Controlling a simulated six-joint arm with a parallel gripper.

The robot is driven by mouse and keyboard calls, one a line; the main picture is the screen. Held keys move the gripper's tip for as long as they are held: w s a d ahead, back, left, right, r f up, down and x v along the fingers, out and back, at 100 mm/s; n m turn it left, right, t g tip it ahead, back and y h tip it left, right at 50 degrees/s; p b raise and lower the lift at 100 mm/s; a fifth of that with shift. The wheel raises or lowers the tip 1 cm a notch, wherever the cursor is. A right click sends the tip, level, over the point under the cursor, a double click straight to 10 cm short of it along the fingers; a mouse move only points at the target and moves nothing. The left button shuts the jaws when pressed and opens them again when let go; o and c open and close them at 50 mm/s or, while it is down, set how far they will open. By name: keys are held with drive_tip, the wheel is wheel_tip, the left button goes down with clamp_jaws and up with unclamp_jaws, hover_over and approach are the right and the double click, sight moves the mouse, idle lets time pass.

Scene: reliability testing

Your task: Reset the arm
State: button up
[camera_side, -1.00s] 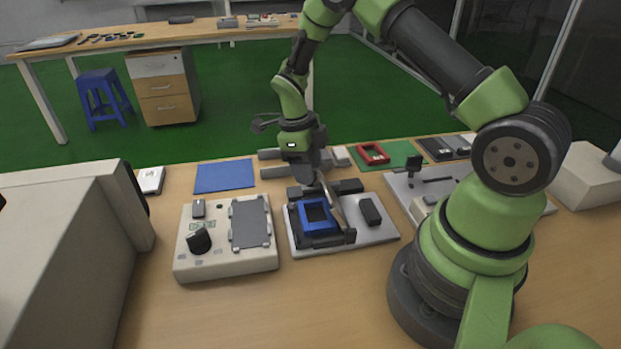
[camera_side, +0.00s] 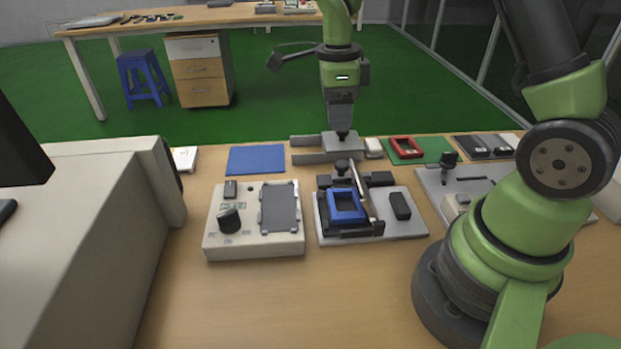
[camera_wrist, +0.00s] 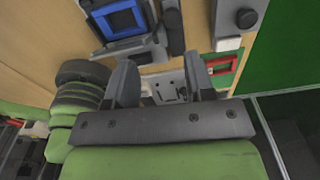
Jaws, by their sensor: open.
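The blue frame also shows at the top left of the wrist view (camera_wrist: 122,18). My gripper is clear of the frame and the fixture.
A white control box (camera_side: 253,246) with a black knob stands left of the fixture. A blue mat (camera_side: 256,159) lies behind it. A red frame (camera_side: 405,148) lies on a green mat to the right.

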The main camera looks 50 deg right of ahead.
drive_tip(key=s+a+r+n+t+y, duration=0.1)
drive_tip(key=s+a+r+n+t, duration=0.2)
drive_tip(key=n, duration=0.8)
drive_tip(key=s+a+r+n+t+y, duration=0.1)
drive_tip(key=s+a+r+n+t, duration=0.3)
drive_tip(key=s+r+n, duration=0.8)
drive_tip(key=s+a, duration=0.1)
drive_tip(key=a, duration=0.1)
drive_tip(key=shift+s+a+n+t, duration=0.2)
drive_tip(key=shift+a+n+t, duration=0.1)
drive_tip(key=shift+a, duration=0.05)
